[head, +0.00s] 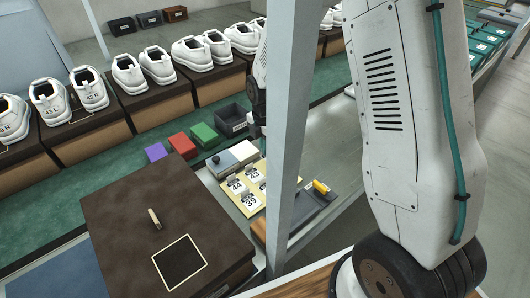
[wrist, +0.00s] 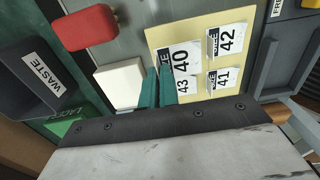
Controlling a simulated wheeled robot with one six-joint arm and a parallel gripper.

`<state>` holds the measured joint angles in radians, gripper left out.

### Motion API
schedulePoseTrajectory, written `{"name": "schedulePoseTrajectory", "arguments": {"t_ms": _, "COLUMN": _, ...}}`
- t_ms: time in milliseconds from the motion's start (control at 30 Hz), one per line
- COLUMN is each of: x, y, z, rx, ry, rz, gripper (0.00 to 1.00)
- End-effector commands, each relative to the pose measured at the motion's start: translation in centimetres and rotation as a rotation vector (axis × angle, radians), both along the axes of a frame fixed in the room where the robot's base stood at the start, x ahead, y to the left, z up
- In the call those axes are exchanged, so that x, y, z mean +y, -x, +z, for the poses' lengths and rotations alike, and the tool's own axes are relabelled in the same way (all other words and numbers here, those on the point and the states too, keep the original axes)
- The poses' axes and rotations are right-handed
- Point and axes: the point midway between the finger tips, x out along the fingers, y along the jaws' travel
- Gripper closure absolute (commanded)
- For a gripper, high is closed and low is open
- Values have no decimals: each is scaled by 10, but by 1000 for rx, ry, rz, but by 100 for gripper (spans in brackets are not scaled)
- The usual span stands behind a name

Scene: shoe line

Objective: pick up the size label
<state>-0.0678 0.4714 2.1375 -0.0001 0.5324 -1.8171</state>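White size labels with black strips lie on a pale yellow card; in the wrist view I read size label 40 (wrist: 182,57), size label 42 (wrist: 226,41), size label 41 (wrist: 222,80) and size label 43 (wrist: 183,86). Label 40 overlaps label 43. The yellow card (wrist: 203,27) also shows in the head view, partly behind a grey post. My gripper (wrist: 159,80) has two teal fingers close together at the left edge of labels 40 and 43. I cannot tell whether a label is between them. In the head view the post hides my fingertips.
A white block (wrist: 119,84) and a red-topped stamp (wrist: 90,26) lie left of the card. A dark WASTE bin (wrist: 35,77) is further left, and a grey tray (wrist: 285,55) is at right. The grey post (head: 290,120) stands in front. Shoes on boxes (head: 160,105) line the back.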

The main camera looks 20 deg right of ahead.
Motion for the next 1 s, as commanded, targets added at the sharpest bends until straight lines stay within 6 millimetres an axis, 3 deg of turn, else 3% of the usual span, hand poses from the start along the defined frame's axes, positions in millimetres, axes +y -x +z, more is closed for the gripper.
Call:
{"name": "schedulePoseTrajectory", "arguments": {"t_ms": 600, "x": 17, "y": 137, "z": 13, "rx": 0, "ry": 0, "rz": 2, "gripper": 100}}
{"name": "schedulePoseTrajectory", "arguments": {"t_ms": 800, "x": 20, "y": 156, "z": 14, "rx": 1, "ry": 0, "rz": 0, "gripper": 100}}
{"name": "schedulePoseTrajectory", "arguments": {"t_ms": 1000, "x": 20, "y": 159, "z": 14, "rx": 0, "ry": 0, "rz": 0, "gripper": 100}}
